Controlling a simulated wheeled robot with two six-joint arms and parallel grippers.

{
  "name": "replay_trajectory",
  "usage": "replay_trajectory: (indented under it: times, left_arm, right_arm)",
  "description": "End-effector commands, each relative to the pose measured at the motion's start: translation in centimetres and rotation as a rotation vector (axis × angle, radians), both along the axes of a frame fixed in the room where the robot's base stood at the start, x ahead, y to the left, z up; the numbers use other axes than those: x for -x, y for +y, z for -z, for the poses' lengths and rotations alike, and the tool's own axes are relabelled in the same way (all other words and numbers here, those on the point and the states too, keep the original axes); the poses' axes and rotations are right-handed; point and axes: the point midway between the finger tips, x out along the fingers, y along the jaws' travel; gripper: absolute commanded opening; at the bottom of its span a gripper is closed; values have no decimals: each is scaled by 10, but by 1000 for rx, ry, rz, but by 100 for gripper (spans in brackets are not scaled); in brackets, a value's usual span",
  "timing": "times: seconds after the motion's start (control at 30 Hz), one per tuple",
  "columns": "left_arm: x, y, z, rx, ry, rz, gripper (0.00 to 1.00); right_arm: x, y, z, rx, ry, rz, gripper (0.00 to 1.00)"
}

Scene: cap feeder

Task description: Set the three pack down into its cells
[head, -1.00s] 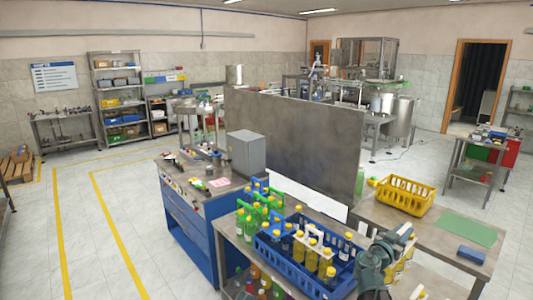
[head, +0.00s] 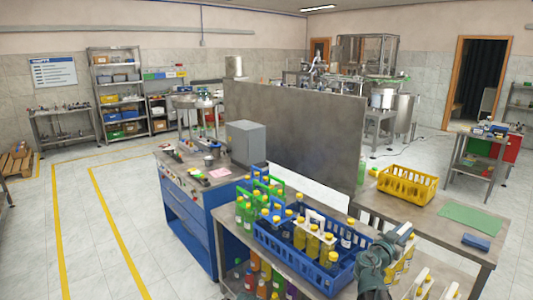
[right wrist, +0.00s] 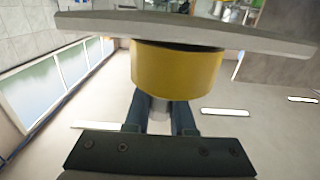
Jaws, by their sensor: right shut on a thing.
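My right gripper (head: 400,238) is at the right end of the blue crate (head: 290,262), over the table. It is shut on a pale piece that I take to be the three pack (head: 406,262), whose yellow bottles show partly behind my arm. In the right wrist view the fingers (right wrist: 163,112) meet a yellow round part (right wrist: 178,70) under a pale slab (right wrist: 190,30). The lower pack is hidden. The crate holds yellow bottles with a white carrier (head: 314,222) and dark bottles with yellow caps. The cells under my arm are hidden. My left gripper is not in view.
Green bottles in green carriers (head: 262,200) stand at the crate's left. More white carriers (head: 422,284) stand at the front right. A yellow basket (head: 406,186), a green mat (head: 468,222) and a blue block (head: 476,242) lie on the right table. A grey panel (head: 290,135) rises behind.

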Motion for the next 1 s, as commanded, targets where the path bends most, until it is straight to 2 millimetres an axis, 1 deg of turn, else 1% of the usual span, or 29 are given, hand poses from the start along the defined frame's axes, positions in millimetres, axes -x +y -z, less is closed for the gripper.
replay_trajectory:
  times: [0.03, 0.37, 0.47, 0.6, 0.67, 0.97, 1.0]
  left_arm:
    - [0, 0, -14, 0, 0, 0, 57]
    - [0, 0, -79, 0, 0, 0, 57]
    - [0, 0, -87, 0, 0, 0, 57]
    - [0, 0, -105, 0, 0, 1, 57]
    - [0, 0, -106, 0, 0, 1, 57]
    - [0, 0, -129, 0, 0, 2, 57]
    - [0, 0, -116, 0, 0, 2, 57]
  right_arm:
    - [0, 0, -15, 3, 0, 0, 0]
    - [0, 0, -79, 3, 0, 0, 0]
    - [0, 0, -88, 3, 0, 0, 0]
    - [0, 0, -105, 3, 0, 0, 0]
    - [0, 0, -106, 2, 1, 0, 0]
    - [0, 0, -129, 3, 0, 0, 0]
    - [0, 0, -116, 2, 1, 0, 0]
